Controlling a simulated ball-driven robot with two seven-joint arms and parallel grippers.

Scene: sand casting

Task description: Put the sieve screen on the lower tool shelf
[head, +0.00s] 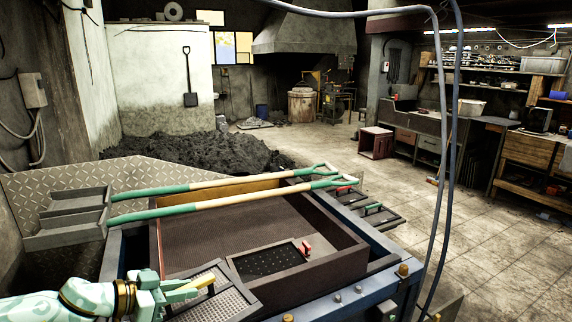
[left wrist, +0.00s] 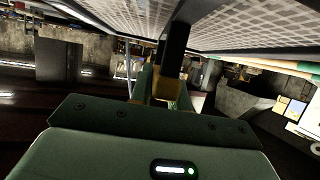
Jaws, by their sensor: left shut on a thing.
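The sieve screen (head: 222,302) is a grey mesh panel in a dark frame at the bottom of the head view. It lies tilted over the near side of the brown box. My left gripper (head: 188,288) is shut on it at its left side. In the left wrist view, two mesh areas of the screen (left wrist: 245,22) fill the top, parted by a dark bar, with the gripper (left wrist: 165,88) just below. Two small dark ledges with red and green handled tools (head: 378,215) sit at the box's right; I cannot tell which is the lower tool shelf. My right gripper is out of view.
The brown box (head: 330,240) stands in a blue frame (head: 405,275). A black perforated panel with a red handle (head: 268,262) lies inside it. Two long green-handled shovels (head: 215,205) lie across its far side. Cables hang in front at right; the tiled floor (head: 500,260) beyond is open.

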